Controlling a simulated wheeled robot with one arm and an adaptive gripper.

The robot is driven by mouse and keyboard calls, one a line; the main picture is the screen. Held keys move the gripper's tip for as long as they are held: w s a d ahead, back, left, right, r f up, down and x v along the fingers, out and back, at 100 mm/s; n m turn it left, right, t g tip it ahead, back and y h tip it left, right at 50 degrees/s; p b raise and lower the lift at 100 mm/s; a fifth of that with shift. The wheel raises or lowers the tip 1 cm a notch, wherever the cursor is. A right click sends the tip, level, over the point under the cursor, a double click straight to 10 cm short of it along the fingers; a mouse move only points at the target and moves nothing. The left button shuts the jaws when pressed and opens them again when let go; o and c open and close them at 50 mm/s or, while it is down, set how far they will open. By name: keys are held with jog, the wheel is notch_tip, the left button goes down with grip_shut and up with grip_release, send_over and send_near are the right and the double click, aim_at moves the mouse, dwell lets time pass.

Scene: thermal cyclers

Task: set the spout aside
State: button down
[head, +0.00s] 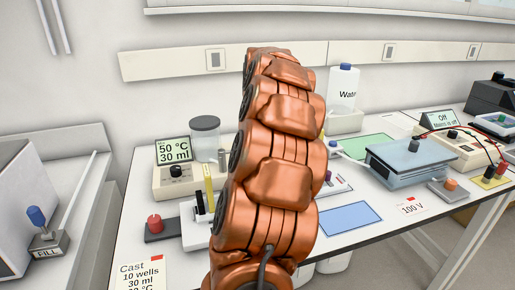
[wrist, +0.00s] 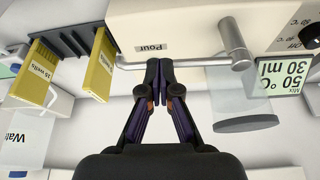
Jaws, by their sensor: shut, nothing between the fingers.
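The spout (wrist: 234,46) is a grey metal tube by the "Pour" label (wrist: 152,48) on a cream device, in the wrist view, which is upside down. It has a thick post and a thin horizontal pipe running left. My gripper (wrist: 158,66) has its fingertips together, with nothing seen between them. The tips are at the thin pipe in the picture; I cannot tell whether they touch it. In the head view my arm hides my gripper and much of the device.
A grey-lidded jar (wrist: 245,122) is close to the spout, beside the "50 °C 30 ml" display (wrist: 275,78). Yellow combs (wrist: 98,72) stand in a dark rack left of my gripper. The head view shows a blue mat (head: 349,217) on the bench and a water bottle (head: 343,88) behind.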

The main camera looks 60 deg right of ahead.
jog(key=shift+w+d, duration=0.15)
jog(key=shift+d, duration=0.1)
jog(key=shift+d+r, duration=0.1)
dwell(0.4)
jog(key=s+a+r+b, duration=0.4)
jog(key=s+a+r, duration=0.1)
jog(key=r, duration=0.4)
jog(key=shift+s+a, duration=0.2)
jog(key=shift+a, duration=0.25)
dwell(0.3)
dwell(0.5)
